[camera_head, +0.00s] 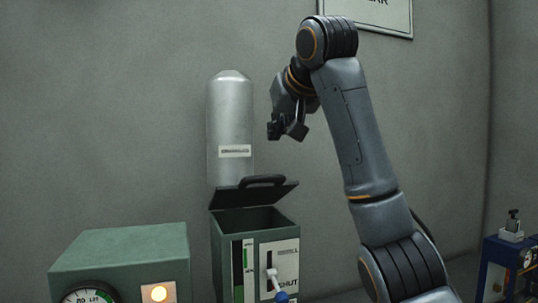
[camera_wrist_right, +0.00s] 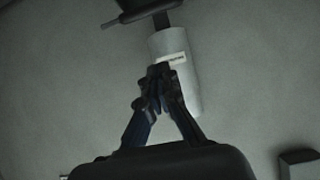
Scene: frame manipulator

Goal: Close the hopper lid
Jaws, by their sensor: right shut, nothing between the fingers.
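The hopper (camera_head: 230,240) is a green box with an open top, below a grey cylinder. Its dark lid (camera_head: 254,194) stands open, tilted up at the back, with a black handle (camera_head: 263,181) on it. In the right wrist view my right gripper's fingertips (camera_wrist_right: 160,70) meet in front of the cylinder (camera_wrist_right: 178,90). My left gripper is not in view.
The grey cylinder (camera_head: 228,120) with a white label stands behind the lid. A lever with a blue knob (camera_head: 281,297) sits on the hopper's front panel. A green box with a gauge (camera_head: 120,262) is at left. A blue unit (camera_head: 507,262) is at far right.

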